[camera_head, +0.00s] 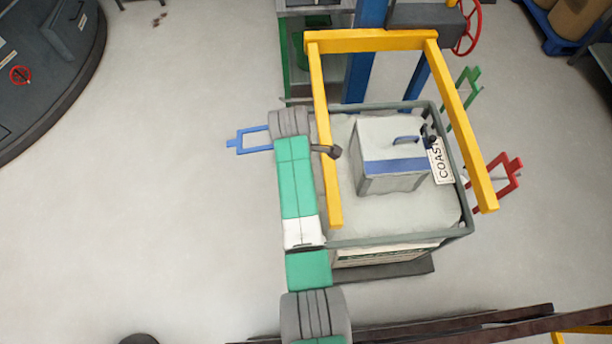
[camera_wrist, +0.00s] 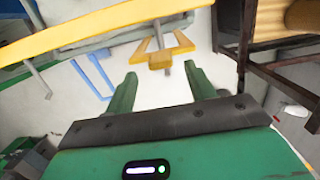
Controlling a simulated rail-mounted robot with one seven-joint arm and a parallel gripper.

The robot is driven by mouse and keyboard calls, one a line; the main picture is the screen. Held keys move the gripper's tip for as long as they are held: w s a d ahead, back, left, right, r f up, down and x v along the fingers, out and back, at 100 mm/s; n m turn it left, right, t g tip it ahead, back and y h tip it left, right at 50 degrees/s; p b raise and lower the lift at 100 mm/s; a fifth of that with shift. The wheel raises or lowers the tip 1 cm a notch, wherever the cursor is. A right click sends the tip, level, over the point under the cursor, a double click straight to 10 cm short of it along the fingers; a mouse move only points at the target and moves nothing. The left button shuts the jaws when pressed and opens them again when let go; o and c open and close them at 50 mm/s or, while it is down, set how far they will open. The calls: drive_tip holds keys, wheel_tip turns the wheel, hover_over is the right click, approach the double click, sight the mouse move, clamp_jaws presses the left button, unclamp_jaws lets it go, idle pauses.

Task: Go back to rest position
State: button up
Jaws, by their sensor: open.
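My gripper (camera_wrist: 161,72) shows in the wrist view with its two green fingers spread apart and nothing between them. Beyond the fingertips are pale floor and a yellow forked bracket (camera_wrist: 160,59). I cannot tell the distance to it. In the head view my green and grey arm reaches up from the bottom along the left side of a grey-rimmed bin (camera_head: 398,239). My gripper cannot be made out in that view.
A yellow frame (camera_head: 370,40) stands over the bin, which holds a white-and-blue box (camera_head: 390,150). Blue (camera_head: 240,141), green (camera_head: 465,97) and red (camera_head: 508,177) brackets stick out around it. A red handwheel (camera_head: 468,27) is behind. Floor at left is clear.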

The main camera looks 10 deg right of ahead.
drive_tip(key=shift+a+r, duration=0.1)
drive_tip(key=shift+r, duration=0.6)
